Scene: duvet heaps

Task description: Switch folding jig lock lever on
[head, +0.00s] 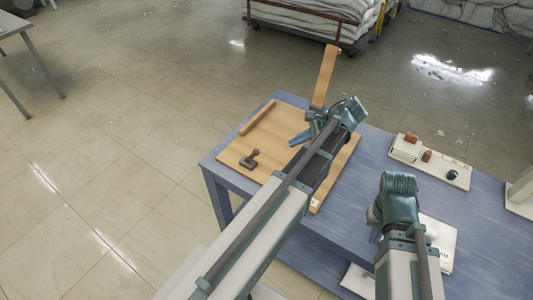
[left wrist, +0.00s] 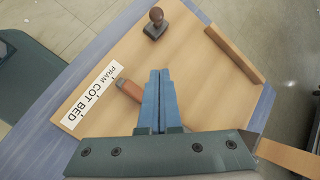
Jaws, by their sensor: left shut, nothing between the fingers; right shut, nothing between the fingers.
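The folding jig is a tan wooden board (head: 283,128) on the blue table. A brown-orange lever-like piece (left wrist: 128,89) lies on it beside a white label reading PRAM, COT, BED (left wrist: 95,92). A dark base with a round brown knob (left wrist: 155,22) stands farther along the board; it also shows in the head view (head: 250,158). I cannot tell which piece is the lock lever. My left gripper (head: 298,139) is shut and empty over the board; in the left wrist view its blue fingertips (left wrist: 159,73) appear right beside the lever-like piece. My right gripper (head: 395,205) is shut, its fingers mostly hidden.
A wooden rail (left wrist: 234,54) edges the board, and a tan upright flap (head: 325,75) rises at its back. A white box with orange-brown pieces and a black knob (head: 430,160) sits on the table's right. A white printed sheet (head: 440,238) lies near my right arm.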

